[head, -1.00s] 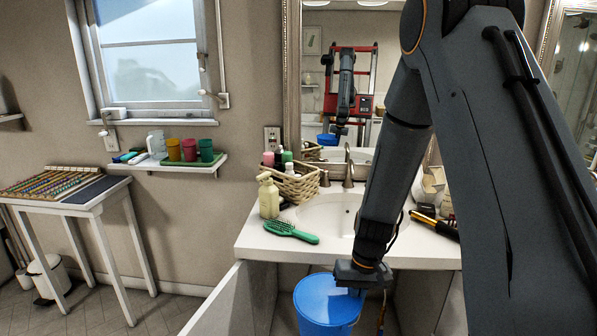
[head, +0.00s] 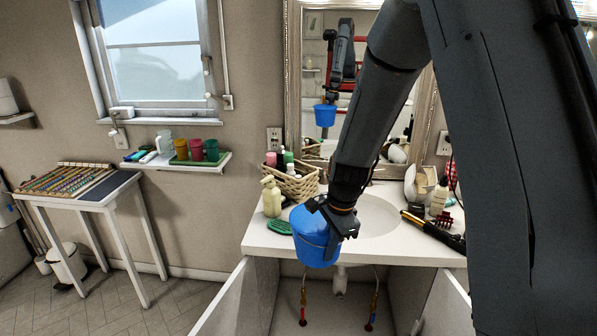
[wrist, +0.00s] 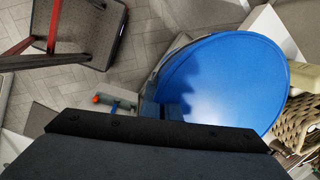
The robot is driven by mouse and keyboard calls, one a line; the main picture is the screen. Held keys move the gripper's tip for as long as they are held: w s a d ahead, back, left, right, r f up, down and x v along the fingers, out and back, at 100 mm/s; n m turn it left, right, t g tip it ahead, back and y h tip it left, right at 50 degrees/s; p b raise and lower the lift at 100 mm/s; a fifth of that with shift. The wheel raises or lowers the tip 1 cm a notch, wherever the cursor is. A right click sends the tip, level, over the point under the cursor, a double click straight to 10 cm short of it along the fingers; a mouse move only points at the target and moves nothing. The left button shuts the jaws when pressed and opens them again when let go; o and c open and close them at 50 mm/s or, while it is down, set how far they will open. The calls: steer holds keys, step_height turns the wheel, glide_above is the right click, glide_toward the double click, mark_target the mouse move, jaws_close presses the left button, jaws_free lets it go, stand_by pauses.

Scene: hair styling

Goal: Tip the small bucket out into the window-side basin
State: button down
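In the wrist view the bucket (wrist: 235,85) shows as a wide blue round beside the dark gripper (wrist: 166,110); I cannot make out any contents. The white basin (head: 378,217) is set in the counter, right of and behind the bucket. My arm hides part of the basin and its tap.
A wicker basket (head: 295,186) of bottles, a cream pump bottle (head: 271,198) and a green brush (head: 280,227) lie left of the basin. A black and yellow tool (head: 432,232) lies right. The cabinet doors (head: 226,298) below stand open.

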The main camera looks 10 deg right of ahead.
steer(key=w+a+r+m+h, duration=0.1)
steer(key=w+a+r+m, duration=0.3)
steer(key=m, duration=0.6)
step_height(320, 180, up, 2)
steer(key=shift+w+a+m+t, duration=0.15)
steer(key=shift+a+m+t, duration=0.25)
steer(key=shift+w, duration=0.25)
